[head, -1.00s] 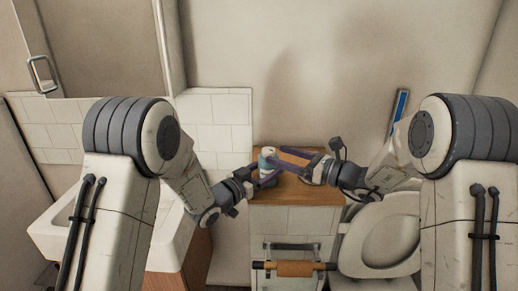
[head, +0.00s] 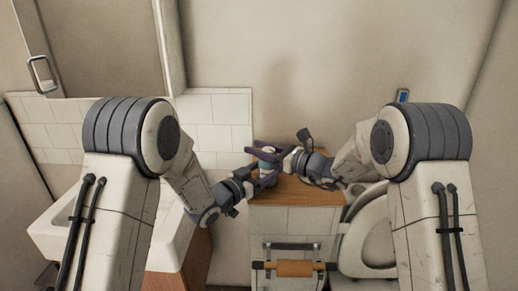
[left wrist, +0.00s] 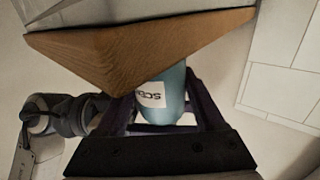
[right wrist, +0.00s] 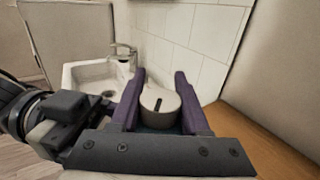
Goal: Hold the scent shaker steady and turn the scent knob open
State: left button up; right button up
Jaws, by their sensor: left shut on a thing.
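My left gripper (head: 268,179) is shut on the shaker's body, one finger on each side. The pale round scent knob with a dark slot (right wrist: 160,104) shows in the right wrist view. My right gripper (right wrist: 160,73) is open, with its purple fingers on either side of the knob. I cannot tell whether they touch it.
The wooden cabinet top (head: 313,190) is otherwise clear to the right. A towel bar with an orange-brown roll (head: 295,268) is on the cabinet's front. A toilet (head: 370,235) is at the right, a white sink (right wrist: 88,78) to the left. A tiled wall is behind.

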jog(key=shift+s+a+n+g+y, duration=0.1)
jog(key=shift+n+g+y, duration=0.45)
jog(key=shift+g, duration=0.4)
jog(key=shift+s+n+g+y, duration=0.1)
jog(key=shift+n+g+y, duration=0.25)
jog(key=shift+n+g, duration=0.5)
grip_shut()
jog(key=shift+s+a+n+g+y, duration=0.1)
jog(key=shift+s+n+g+y, duration=0.1)
jog(key=shift+n+g, duration=0.45)
jog(key=shift+s+n+g+y, duration=0.2)
jog(key=shift+n+g, duration=0.05)
jog(key=shift+g, duration=0.7)
jog(key=o, duration=1.2)
grip_release()
jog(key=shift+c, duration=0.2)
notch_tip(320, 180, up, 10)
